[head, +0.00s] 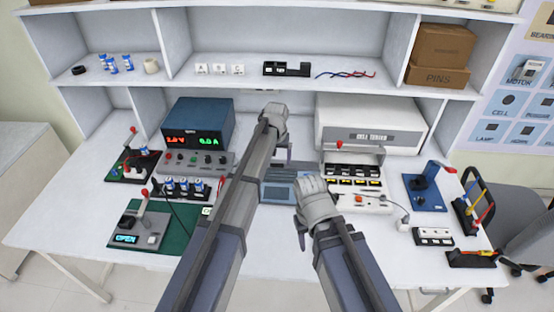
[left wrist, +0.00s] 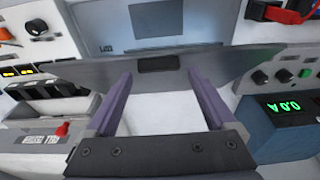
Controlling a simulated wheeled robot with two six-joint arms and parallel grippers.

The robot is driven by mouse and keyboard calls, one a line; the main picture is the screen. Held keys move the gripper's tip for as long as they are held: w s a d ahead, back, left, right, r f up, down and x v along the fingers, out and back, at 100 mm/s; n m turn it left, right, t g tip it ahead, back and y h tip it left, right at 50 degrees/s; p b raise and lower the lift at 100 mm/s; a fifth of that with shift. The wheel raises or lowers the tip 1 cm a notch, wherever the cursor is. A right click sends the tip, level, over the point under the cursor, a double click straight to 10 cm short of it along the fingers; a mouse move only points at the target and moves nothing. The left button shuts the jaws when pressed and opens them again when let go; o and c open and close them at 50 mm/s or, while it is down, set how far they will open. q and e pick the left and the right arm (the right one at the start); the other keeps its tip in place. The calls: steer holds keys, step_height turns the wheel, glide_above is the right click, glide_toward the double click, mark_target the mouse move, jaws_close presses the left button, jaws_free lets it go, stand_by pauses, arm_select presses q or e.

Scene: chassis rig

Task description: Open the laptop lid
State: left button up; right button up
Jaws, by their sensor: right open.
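The laptop (head: 291,190) is at the middle of the table, a small blue-grey panel with a darker rectangle, partly hidden by my left forearm. In the left wrist view a pale blue panel marked "LAB" (left wrist: 120,35) fills the top, and a grey plate (left wrist: 230,65) crosses in front of it. I cannot tell the lid's exact angle. My left gripper (left wrist: 160,76) has its two purple fingers spread, their tips close to the plate; contact is unclear. My right gripper (head: 303,225) is open and empty, beside the laptop's right side, lower in the head view.
A blue power supply (head: 198,125) stands left of the laptop, and a white cell tester (head: 370,125) stands behind right.

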arm_select(q)
steer(key=shift+s, duration=0.2)
steer(key=shift+r, duration=0.1)
steer(key=r+p, duration=0.5)
steer(key=s+r+p, duration=0.1)
steer(key=r+p, duration=0.1)
steer(key=p, duration=0.1)
steer(key=shift+r, duration=0.35)
